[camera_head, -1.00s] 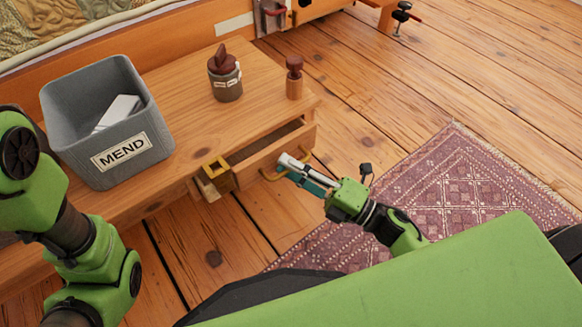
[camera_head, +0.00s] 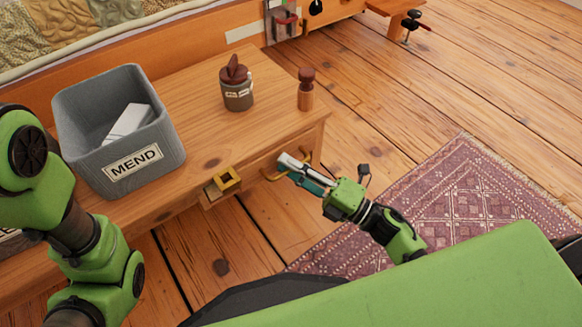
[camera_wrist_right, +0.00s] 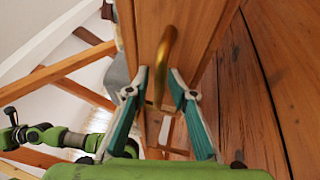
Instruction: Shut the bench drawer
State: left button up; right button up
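The bench drawer (camera_head: 284,155) sits at the right end of the wooden bench (camera_head: 190,150). A curved brass handle (camera_wrist_right: 165,60) stands on the drawer front. My right gripper (camera_head: 287,165) is at the handle. In the wrist view the two fingers (camera_wrist_right: 158,72) are apart with the handle between them, and no firm grip shows. My left arm is at the left of the head view; its gripper is not in view.
A patterned rug (camera_head: 440,210) lies on the floor right.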

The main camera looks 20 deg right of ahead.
jog(key=shift+a, duration=0.1)
jog(key=v, duration=1.2)
jog(key=shift+f, duration=0.1)
